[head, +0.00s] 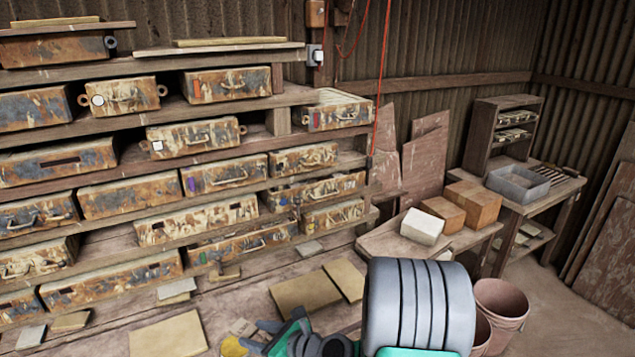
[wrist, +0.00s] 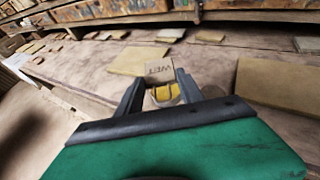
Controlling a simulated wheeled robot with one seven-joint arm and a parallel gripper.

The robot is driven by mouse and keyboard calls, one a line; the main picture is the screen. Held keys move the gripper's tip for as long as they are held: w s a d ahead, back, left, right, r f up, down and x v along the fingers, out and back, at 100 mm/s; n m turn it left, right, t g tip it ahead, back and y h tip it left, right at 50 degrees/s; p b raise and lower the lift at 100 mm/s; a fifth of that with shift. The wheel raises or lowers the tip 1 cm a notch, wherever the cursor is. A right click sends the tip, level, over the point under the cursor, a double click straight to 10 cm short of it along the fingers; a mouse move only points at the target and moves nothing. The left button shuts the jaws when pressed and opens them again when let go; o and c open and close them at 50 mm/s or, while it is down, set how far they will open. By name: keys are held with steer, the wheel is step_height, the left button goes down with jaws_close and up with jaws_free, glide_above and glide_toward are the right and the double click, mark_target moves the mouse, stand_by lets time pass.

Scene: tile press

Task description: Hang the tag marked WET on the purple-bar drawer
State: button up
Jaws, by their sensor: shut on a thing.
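The tag marked WET (wrist: 156,71) is a pale card just beyond my fingertips in the wrist view, its lettering upside down. A yellow piece (wrist: 165,93) at its near side sits between my fingers. My gripper (wrist: 160,88) is shut on the tag, low over the bench. In the head view my gripper (head: 272,335) is at the bottom centre, with the tag (head: 242,327) at its left. The purple-bar drawer (head: 225,174) is in the middle of the rack, weathered, with a front handle and a purple bar at its left end. My gripper is well apart from it.
Other worn drawers carry different marks, including a red-bar drawer (head: 228,84) above. The bench (head: 270,270) in front holds several flat tiles, one large tile (head: 305,291) near my gripper. A red cord (head: 382,80) hangs at the rack's right end. Boxes (head: 472,203) stand farther right.

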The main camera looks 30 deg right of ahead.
steer(key=shift+w+d+f, duration=0.1)
steer(key=shift+d+f, duration=0.25)
steer(key=shift+a+g+h, duration=0.15)
steer(key=shift+g+h, duration=0.55)
steer(key=shift+g, duration=0.4)
steer(key=w+d+r+n+g+h, duration=0.1)
steer(key=d+r+n, duration=0.3)
steer(key=r+n, duration=0.5)
steer(key=w+d+r+n+g+h, duration=0.1)
steer(key=d+r+n, duration=0.3)
steer(key=r+n, duration=0.4)
steer(key=w+d+r+n+g+h, duration=0.2)
steer(key=w+d+r+n, duration=0.1)
steer(key=r+n, duration=0.6)
step_height(320, 180, up, 4)
steer(key=shift+d+f+n+g, duration=0.1)
steer(key=shift+d+n+g, duration=0.2)
steer(key=shift+d, duration=0.55)
